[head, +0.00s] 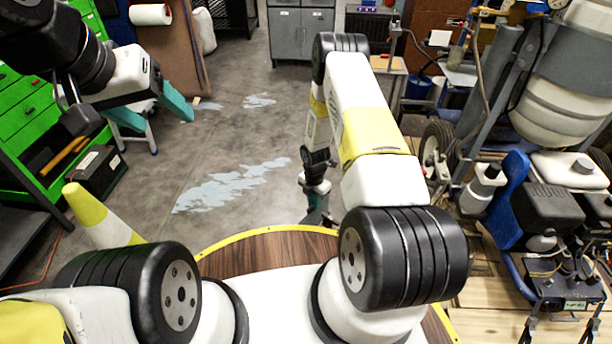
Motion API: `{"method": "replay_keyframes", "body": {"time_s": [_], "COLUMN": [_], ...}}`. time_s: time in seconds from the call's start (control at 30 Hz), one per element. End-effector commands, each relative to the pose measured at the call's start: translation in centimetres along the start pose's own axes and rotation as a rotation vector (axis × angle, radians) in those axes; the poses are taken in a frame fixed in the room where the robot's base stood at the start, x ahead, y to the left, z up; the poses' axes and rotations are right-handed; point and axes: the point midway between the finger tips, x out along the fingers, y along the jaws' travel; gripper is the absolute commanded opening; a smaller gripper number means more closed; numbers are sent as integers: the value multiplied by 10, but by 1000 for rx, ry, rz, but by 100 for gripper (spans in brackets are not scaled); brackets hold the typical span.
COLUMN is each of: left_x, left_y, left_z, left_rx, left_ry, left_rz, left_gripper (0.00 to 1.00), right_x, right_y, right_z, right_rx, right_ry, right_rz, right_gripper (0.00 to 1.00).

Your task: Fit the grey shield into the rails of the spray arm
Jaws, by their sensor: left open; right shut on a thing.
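My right gripper (317,207) is low near the middle of the head view, beyond the edge of the round wooden top. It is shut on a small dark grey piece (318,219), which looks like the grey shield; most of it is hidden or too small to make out. My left gripper (168,118) is at the upper left, with its teal fingers apart and nothing between them. The line striper (548,208) stands at the right, well away from both grippers. Its spray arm and rails cannot be made out clearly among the parts at the lower right.
A green tool cabinet (27,115) and a yellow-and-white cone (98,215) are on the left. A grey cabinet (301,32) stands at the back. The concrete floor (235,140) between has pale paint patches and is mostly clear. Wooden boards (480,285) lie by the striper.

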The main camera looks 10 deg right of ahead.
Motion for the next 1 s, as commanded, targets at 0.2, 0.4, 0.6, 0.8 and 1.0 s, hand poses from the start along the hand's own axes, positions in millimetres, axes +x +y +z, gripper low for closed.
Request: {"method": "replay_keyframes", "body": {"time_s": [0.2, 0.4, 0.6, 0.8, 1.0], "left_x": [0, 0, 0, 0, 0], "left_y": [0, 0, 0, 0, 0], "left_z": [0, 0, 0, 0, 0], "left_rx": [0, 0, 0, 0, 0], "left_ry": [0, 0, 0, 0, 0], "left_rz": [0, 0, 0, 0, 0], "left_gripper": [65, 65, 65, 65, 65], "right_x": [6, 11, 15, 16, 16], "right_y": [0, 0, 0, 0, 0], "right_z": [0, 0, 0, 0, 0], "right_rx": [0, 0, 0, 0, 0], "right_ry": [0, 0, 0, 0, 0], "right_rz": [0, 0, 1, 1, 1], "right_gripper": [0, 0, 0, 0, 0]}}
